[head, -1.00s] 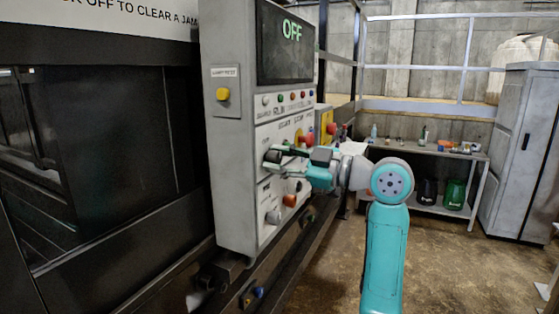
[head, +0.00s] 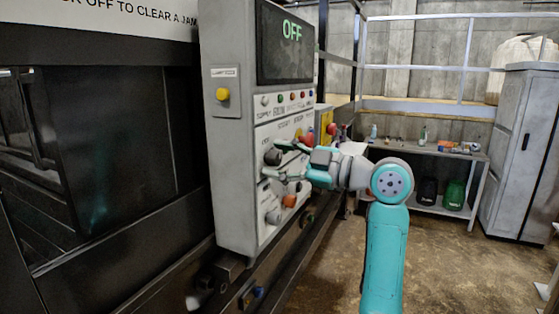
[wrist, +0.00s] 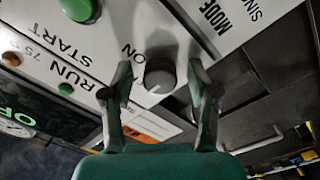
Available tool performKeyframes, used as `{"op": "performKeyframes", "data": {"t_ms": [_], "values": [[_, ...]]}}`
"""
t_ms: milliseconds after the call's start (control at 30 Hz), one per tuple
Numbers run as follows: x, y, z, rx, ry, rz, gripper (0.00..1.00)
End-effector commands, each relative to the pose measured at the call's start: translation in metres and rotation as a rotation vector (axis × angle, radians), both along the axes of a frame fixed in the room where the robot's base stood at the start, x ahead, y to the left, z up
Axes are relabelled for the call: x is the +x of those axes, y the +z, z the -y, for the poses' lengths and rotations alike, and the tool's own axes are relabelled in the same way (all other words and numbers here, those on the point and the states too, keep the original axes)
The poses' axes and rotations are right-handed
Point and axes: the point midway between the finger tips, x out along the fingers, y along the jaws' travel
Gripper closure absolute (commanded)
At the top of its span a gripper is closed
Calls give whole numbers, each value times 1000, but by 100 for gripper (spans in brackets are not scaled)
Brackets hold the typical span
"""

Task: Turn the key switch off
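A dark round knob (head: 272,157) with a pale pointer mark sits on the light grey control panel (head: 233,160). It also shows in the wrist view (wrist: 161,76), beside a label ending in "ON". I cannot make out a key on it. My gripper (head: 275,162) is at the panel front, its fingers spread above and below the knob. In the wrist view my gripper (wrist: 160,66) is open, with one finger on each side of the knob and visible gaps between. The screen (head: 286,45) reads "OFF" in green.
A grey knob (head: 273,217) and an orange-red knob (head: 289,201) lie below. A green START button (wrist: 80,8) is near the left finger in the wrist view. A yellow button (head: 223,94) is on the panel's side. A workbench (head: 430,152) stands behind at the right.

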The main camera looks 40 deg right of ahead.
Motion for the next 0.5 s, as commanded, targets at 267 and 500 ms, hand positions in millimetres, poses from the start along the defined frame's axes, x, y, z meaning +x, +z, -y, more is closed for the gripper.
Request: {"op": "performKeyframes", "data": {"t_ms": [267, 500], "values": [[-2, 0, 1, 1, -1, -1, 40], [-32, -1, 12, -1, -4, 0, 40]]}}
